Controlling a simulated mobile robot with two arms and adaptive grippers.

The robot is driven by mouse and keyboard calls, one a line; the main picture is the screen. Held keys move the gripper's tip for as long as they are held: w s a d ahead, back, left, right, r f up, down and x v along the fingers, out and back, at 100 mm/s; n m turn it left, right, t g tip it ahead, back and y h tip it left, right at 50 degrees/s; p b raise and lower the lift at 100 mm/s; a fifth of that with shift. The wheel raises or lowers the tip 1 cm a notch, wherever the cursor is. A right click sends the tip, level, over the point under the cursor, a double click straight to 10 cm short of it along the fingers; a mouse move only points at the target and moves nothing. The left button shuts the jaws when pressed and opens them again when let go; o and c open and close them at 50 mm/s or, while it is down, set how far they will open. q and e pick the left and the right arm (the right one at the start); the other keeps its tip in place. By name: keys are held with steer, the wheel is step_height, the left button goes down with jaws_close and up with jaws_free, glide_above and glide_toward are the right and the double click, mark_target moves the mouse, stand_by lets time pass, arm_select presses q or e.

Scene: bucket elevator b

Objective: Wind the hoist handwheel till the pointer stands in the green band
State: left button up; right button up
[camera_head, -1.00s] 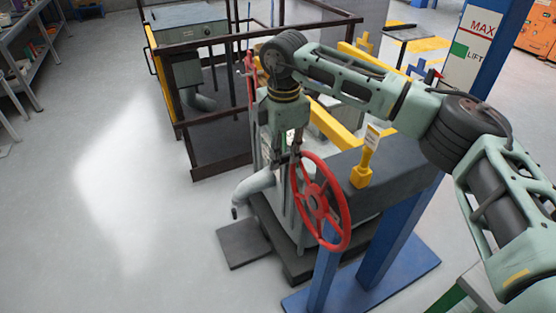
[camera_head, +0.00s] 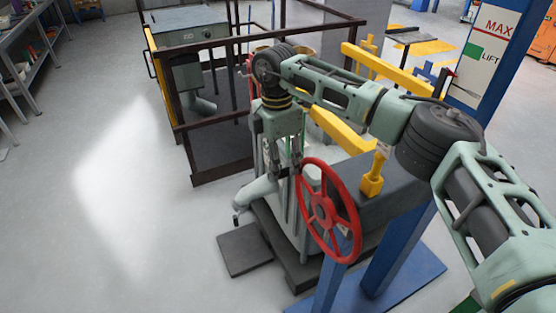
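The red handwheel (camera_head: 325,208) stands upright, tilted in view, on the side of a grey hoist housing, with its spokes and hub clear. My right gripper (camera_head: 287,172) points down at the upper left part of its rim. The fingers are close to the rim; contact and finger gap are too small to tell. The white gauge board (camera_head: 490,25) on a blue post reads MAX in red and LIFT beside a green band (camera_head: 474,52). A small reddish pointer (camera_head: 450,75) appears at the board's left edge, below the green band. My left gripper is out of view.
A dark-railed cage (camera_head: 222,170) stands behind the hoist. A yellow bar (camera_head: 395,70) and a yellow bracket (camera_head: 372,182) lie near my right arm. A grey spout (camera_head: 255,192) and blue base plate (camera_head: 425,265) sit low.

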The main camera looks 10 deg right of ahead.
steer(key=shift+w+a+f, duration=0.1)
steer(key=shift+w, duration=0.05)
step_height(320, 180, up, 12)
steer(key=shift+w, duration=0.35)
steer(key=shift+a, duration=0.1)
